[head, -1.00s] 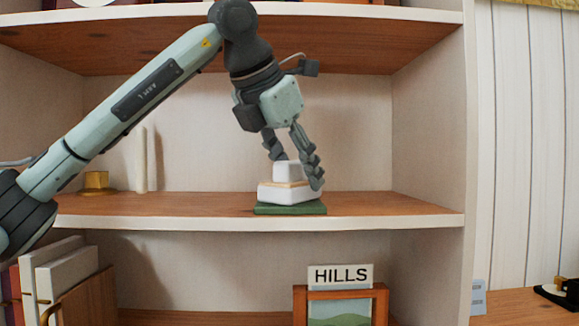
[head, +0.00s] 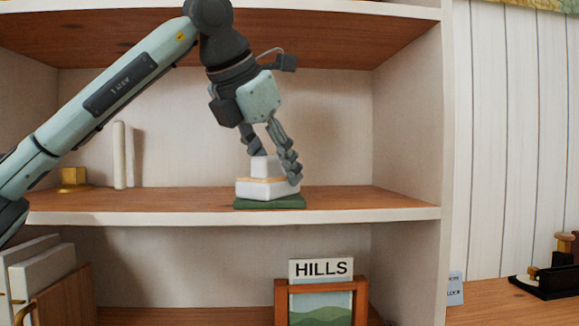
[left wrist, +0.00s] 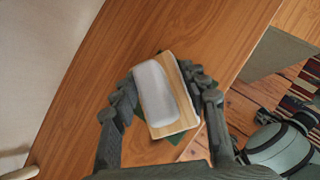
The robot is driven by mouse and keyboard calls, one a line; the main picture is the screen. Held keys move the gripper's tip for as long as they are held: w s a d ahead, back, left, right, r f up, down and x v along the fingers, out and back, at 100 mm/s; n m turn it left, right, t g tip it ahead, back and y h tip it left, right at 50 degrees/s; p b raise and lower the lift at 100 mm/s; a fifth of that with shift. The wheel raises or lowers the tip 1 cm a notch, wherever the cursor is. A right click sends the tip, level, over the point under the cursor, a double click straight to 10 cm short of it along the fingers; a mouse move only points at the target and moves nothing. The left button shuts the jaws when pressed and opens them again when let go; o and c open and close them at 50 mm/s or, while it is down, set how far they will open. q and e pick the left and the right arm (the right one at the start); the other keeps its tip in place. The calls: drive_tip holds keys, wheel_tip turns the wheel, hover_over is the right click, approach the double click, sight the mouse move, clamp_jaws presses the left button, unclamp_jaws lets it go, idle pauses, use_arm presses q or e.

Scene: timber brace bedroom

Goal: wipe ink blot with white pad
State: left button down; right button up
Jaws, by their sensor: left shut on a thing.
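The white pad (head: 268,190) has a thin wooden layer on top and a white block handle (head: 261,167). It sits on a flat green base (head: 269,202) on the middle shelf. In the left wrist view the white handle (left wrist: 155,92) and wooden layer (left wrist: 180,95) lie between the fingers. My left gripper (head: 272,160) points down and is shut on the pad, one finger on each side; it also shows in the left wrist view (left wrist: 165,85). No ink blot shows in either view.
The middle shelf (head: 360,203) is clear to the right. A brass block (head: 74,178) and white upright pieces (head: 120,155) stand at its left. The upper shelf (head: 330,40) hangs above the arm. A framed HILLS picture (head: 320,300) stands below.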

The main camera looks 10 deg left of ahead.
sight(253, 162)
use_arm(q)
drive_tip(key=shift+s+a+r, duration=0.1)
drive_tip(key=shift+s+a, duration=0.15)
drive_tip(key=shift+a, duration=0.7)
drive_tip(key=shift+s+a, duration=0.25)
drive_tip(key=shift+a, duration=0.65)
drive_tip(key=shift+r, duration=0.1)
wheel_tip(253, 162, up, 6)
drive_tip(key=p, duration=0.5)
